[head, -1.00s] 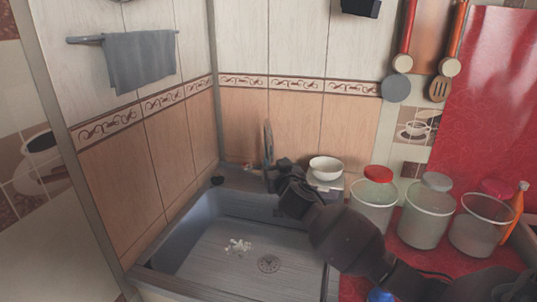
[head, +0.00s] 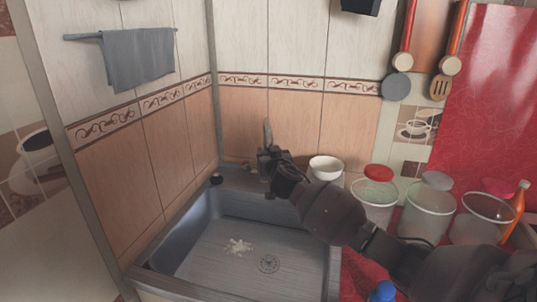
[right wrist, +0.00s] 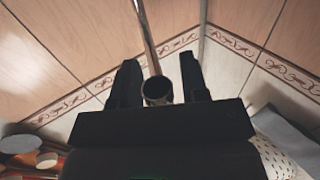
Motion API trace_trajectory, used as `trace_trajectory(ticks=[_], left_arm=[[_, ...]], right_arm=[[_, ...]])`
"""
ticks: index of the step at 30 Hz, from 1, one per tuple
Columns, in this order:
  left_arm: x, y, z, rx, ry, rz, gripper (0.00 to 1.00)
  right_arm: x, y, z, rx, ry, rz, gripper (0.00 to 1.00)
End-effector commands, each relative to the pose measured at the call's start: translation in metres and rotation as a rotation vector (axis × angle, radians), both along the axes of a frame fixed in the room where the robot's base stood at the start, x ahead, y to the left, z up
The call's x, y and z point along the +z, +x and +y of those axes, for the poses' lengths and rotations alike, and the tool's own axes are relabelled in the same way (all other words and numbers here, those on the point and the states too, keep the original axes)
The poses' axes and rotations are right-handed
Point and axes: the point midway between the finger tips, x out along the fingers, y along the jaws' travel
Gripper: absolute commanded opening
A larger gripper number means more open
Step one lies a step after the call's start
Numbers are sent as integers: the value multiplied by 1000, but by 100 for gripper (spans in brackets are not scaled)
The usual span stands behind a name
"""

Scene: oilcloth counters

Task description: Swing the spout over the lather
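The grey metal spout (head: 267,130) stands at the back of the sink, its lower part hidden behind my right gripper (head: 266,163). In the right wrist view the spout (right wrist: 150,45) is a thin tube with a round open end, lying between the two fingers of my right gripper (right wrist: 160,82). The fingers are apart, one on each side, with a narrow gap showing to each. The white lather (head: 238,247) is a small patch on the sink floor, left of the drain. My left gripper is not in view.
The grey sink (head: 205,262) is otherwise empty around its drain (head: 269,263). A small dark cap (head: 216,179) sits on the left back rim. Tiled walls close the corner.

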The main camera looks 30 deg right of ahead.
Motion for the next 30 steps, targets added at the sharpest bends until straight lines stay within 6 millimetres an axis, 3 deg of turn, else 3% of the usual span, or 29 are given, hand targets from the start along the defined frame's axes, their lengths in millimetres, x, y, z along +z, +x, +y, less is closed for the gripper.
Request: trace_trajectory(ticks=[1, 8, 20, 30], left_arm=[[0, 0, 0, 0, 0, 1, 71], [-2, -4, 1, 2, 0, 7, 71], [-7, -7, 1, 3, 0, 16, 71], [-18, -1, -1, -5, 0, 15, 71]], right_arm=[[0, 0, 0, 0, 0, 0, 33], [0, 0, 0, 0, 0, 0, 0], [-2, 2, 5, -22, 3, 1, 0], [-6, 18, 26, -153, 7, 3, 0]])
